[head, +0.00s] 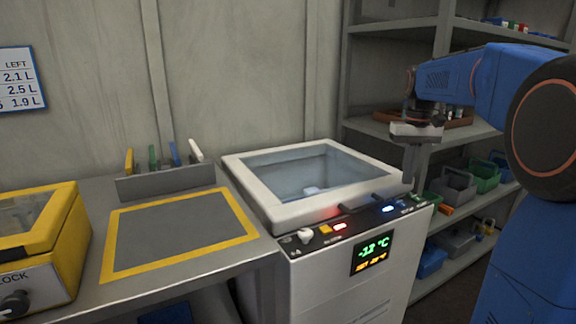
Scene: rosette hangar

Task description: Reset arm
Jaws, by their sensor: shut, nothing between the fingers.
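My blue arm reaches in from the right edge of the head view. My gripper (409,178) points down at the right of the white chest freezer (265,195), near its right rear corner in the picture. The fingers look shut with nothing between them. I cannot tell how far the fingertips are from the freezer. The freezer's glass-topped lid is down, and its display reads a temperature below zero.
A grey bench (190,285) with a yellow-bordered mat (180,231) stands left of the freezer. A yellow lock box (68,240) sits at far left. Shelves (390,22) with bins (452,190) stand behind my arm. A tool rack (165,184) stands at the bench's back.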

